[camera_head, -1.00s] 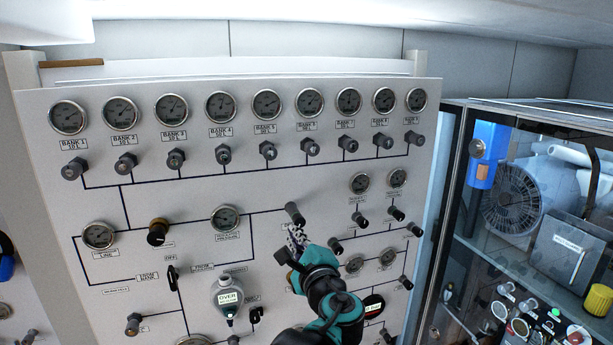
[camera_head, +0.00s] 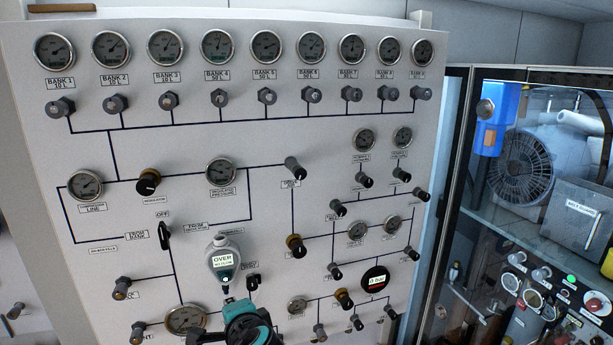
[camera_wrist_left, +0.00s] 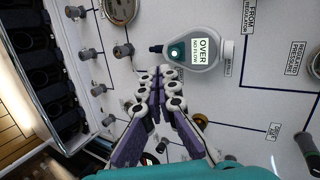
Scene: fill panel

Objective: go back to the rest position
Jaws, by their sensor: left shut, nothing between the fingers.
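My left gripper (camera_wrist_left: 156,80) is shut and empty in the left wrist view, its purple-and-white fingers together. It stands in front of the fill panel (camera_head: 330,110), beside a grey meter (camera_wrist_left: 196,52) with a screen reading OVER. In the head view this meter (camera_head: 222,262) is at the lower middle, and my teal-and-black left arm (camera_head: 248,325) shows just below it. The fingers are hard to make out there. My right gripper is in neither view.
Rows of gauges (camera_head: 264,48) and knobs (camera_head: 266,96) stick out from the panel. A lever marked OFF (camera_head: 164,235) is left of the meter. A glass-fronted cabinet (camera_head: 455,180) with a fan and a blue unit stands on the right.

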